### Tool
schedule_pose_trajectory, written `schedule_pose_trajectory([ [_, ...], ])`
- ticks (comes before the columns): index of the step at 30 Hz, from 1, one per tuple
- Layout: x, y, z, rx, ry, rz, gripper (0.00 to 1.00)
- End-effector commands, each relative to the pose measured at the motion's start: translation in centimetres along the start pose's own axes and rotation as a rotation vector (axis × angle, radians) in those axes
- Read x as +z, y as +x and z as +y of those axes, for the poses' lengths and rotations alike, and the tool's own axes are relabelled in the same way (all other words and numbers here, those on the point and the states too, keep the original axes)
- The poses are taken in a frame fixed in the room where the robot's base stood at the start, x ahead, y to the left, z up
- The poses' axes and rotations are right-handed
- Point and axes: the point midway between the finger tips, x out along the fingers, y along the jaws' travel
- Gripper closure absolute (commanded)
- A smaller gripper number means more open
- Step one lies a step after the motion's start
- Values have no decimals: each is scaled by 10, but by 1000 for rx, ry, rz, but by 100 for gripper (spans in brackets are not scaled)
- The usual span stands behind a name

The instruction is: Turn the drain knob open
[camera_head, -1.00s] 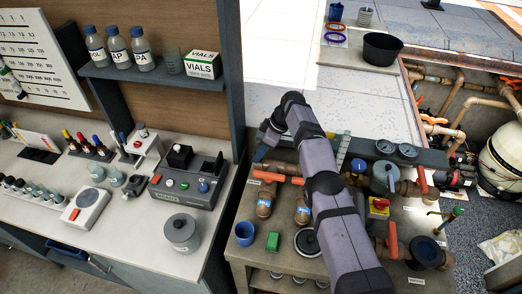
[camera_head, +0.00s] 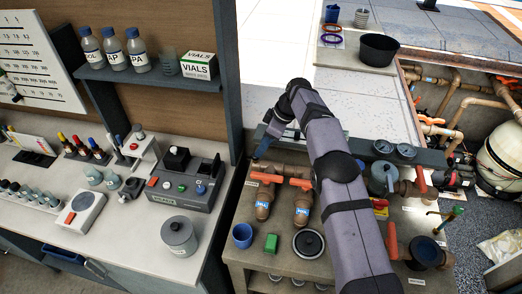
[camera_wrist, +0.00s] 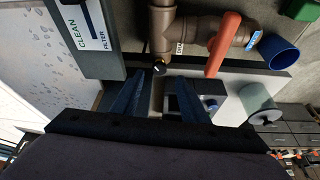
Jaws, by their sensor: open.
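A small black knob (camera_wrist: 159,67) sits at the end of a brown pipe in the wrist view; it may be the drain knob, but I read no drain label on it. My gripper (camera_wrist: 160,97) is open and empty, with its two blue-grey fingers apart below and either side of the knob, not visibly touching it. In the head view my gripper (camera_head: 262,149) is at the back left of the valve bench, beside the pipes, mostly hidden by my wrist. The knob is not distinguishable there. An orange lever (camera_wrist: 224,45) is right of the knob.
Orange valve handles (camera_head: 267,178) stand on brown pipes close to my gripper. A blue cup (camera_head: 242,235) and a green block (camera_head: 271,243) are on the bench front. The left counter holds a grey control box (camera_head: 183,185). Pale floor tiles lie behind.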

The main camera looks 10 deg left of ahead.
Motion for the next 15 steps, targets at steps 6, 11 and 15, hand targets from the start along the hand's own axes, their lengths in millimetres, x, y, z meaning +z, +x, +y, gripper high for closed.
schedule_pose_trajectory([
  [6, 0, -18, 1, 3, 1, 1, 60],
  [11, 0, -22, 0, 1, 1, 1, 60],
  [15, 0, -22, 0, 1, 1, 1, 60],
])
